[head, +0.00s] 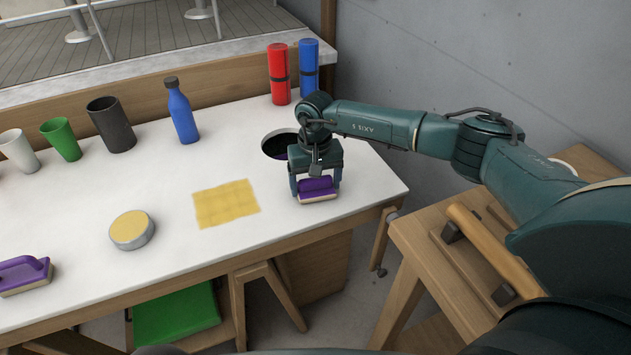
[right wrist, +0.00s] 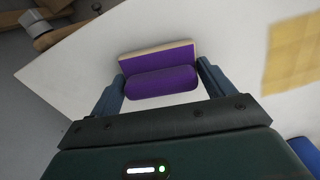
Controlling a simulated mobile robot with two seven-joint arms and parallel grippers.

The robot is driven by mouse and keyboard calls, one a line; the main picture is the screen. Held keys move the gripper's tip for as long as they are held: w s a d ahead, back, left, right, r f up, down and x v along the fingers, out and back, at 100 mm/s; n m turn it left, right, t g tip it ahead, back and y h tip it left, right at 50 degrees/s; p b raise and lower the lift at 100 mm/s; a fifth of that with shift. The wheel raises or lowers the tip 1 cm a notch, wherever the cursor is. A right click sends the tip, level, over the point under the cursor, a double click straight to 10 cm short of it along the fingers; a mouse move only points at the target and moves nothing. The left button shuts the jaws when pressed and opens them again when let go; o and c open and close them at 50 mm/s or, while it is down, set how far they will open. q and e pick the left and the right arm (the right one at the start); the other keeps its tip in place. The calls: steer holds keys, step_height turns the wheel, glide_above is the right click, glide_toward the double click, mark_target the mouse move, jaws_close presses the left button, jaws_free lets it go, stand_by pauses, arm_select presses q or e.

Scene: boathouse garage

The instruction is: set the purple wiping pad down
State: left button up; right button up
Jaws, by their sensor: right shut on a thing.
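A purple wiping pad (head: 317,190) with a pale base is held in my right gripper (head: 316,186) near the right end of the white table (head: 370,188). The right wrist view shows the purple pad (right wrist: 160,72) between the two fingers of my right gripper (right wrist: 161,84), gripped by its handle. I cannot tell whether its base touches the table top. A second purple wiping pad (head: 24,274) rests on the table at the far left. My left gripper is not in view.
A yellow cloth (head: 226,203) and a round tin with a yellow top (head: 131,230) lie left of my right gripper. A blue bottle (head: 182,112), several cups, and red (head: 279,75) and blue (head: 309,68) cylinders stand farther back.

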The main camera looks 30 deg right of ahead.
steer(key=shift+f, duration=0.2)
steer(key=o, duration=0.8)
step_height(320, 180, up, 13)
steer(key=shift+r+b, duration=0.15)
steer(key=shift+b, duration=0.25)
jaws_close()
stand_by(1.0)
stand_by(0.4)
